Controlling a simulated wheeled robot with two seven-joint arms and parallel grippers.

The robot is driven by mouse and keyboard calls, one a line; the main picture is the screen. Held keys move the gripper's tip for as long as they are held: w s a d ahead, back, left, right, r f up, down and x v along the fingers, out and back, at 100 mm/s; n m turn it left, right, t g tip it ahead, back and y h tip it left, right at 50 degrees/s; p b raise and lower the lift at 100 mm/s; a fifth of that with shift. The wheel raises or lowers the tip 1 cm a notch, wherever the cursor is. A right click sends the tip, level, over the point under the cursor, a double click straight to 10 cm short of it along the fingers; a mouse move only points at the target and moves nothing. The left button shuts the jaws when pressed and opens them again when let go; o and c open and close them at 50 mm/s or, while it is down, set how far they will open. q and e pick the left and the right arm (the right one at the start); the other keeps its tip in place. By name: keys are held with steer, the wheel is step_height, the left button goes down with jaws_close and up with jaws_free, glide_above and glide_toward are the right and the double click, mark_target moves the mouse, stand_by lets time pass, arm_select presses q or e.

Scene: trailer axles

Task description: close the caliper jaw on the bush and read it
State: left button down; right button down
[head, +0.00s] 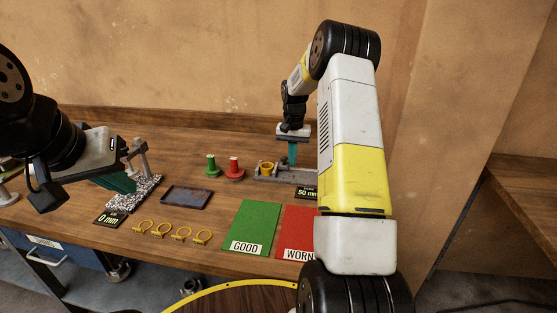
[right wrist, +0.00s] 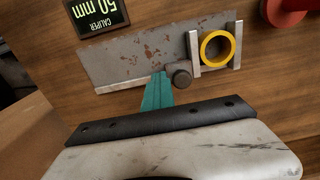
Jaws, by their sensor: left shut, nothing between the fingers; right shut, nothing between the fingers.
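The grey caliper (right wrist: 130,60) lies on the bench, also in the head view (head: 262,178). The yellow ring-shaped bush (right wrist: 204,50) stands between its two upright jaws; I cannot tell whether both touch it. A dark round knob (right wrist: 181,76) sits on the caliper beside the left jaw (right wrist: 194,55). The caliper display (right wrist: 103,12) reads 50 mm. My right gripper (right wrist: 160,78) is shut and empty, its teal fingertips right beside the knob; whether they touch is unclear. My left gripper (head: 130,186) is shut and empty, over the speckled stand at the left.
A speckled stand (head: 140,190) with grey posts has a 0 mm display (head: 108,219). A dark tray (head: 186,197), several yellow rings (head: 161,229), green (head: 211,165) and red (head: 234,168) spools, a green GOOD mat (head: 255,222) and a red WORN mat (head: 297,225) lie around.

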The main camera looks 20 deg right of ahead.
steer(key=shift+s+d, duration=0.15)
steer(key=shift+d, duration=0.15)
steer(key=shift+r, duration=0.1)
step_height(320, 180, up, 7)
stand_by(0.7)
